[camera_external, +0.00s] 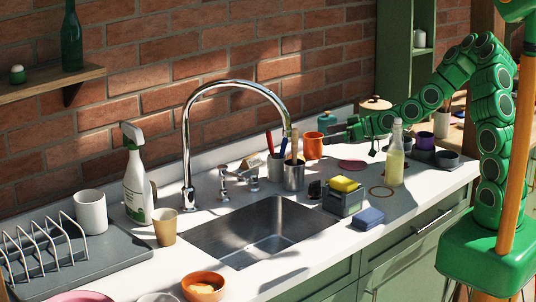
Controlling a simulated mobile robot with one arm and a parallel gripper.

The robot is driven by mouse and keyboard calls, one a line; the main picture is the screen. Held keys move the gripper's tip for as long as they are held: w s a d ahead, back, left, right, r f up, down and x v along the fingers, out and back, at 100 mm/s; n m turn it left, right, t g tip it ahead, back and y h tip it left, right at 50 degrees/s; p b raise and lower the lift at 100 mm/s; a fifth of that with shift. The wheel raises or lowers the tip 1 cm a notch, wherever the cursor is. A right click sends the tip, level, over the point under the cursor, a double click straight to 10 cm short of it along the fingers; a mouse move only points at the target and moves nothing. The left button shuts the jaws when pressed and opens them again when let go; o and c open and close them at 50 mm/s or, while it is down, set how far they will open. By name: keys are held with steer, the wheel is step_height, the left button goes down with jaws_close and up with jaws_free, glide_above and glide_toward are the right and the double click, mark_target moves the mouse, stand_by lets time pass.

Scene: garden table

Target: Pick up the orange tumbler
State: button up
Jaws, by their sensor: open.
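The orange tumbler (313,146) stands upright on the white counter near the brick wall, behind the sink's right end. My gripper (331,134) reaches in from the right, just right of the tumbler at about its upper height. Its jaws are open and nothing shows between them. They appear small here, so I cannot tell whether a finger touches the tumbler.
A metal utensil holder (294,177) stands left of the tumbler. A bottle of pale yellow liquid (395,160) stands in front of my arm. A teal jar (326,122) is behind. The steel sink (250,246) and tall faucet (187,150) lie to the left.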

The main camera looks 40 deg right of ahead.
mark_target(318, 135)
steer(key=shift+w+a, duration=0.3)
steer(key=shift+w, duration=0.3)
steer(key=shift+w+a, duration=0.3)
steer(key=shift+w, duration=0.25)
steer(key=shift+x, duration=1.3)
steer(key=c, duration=1.1)
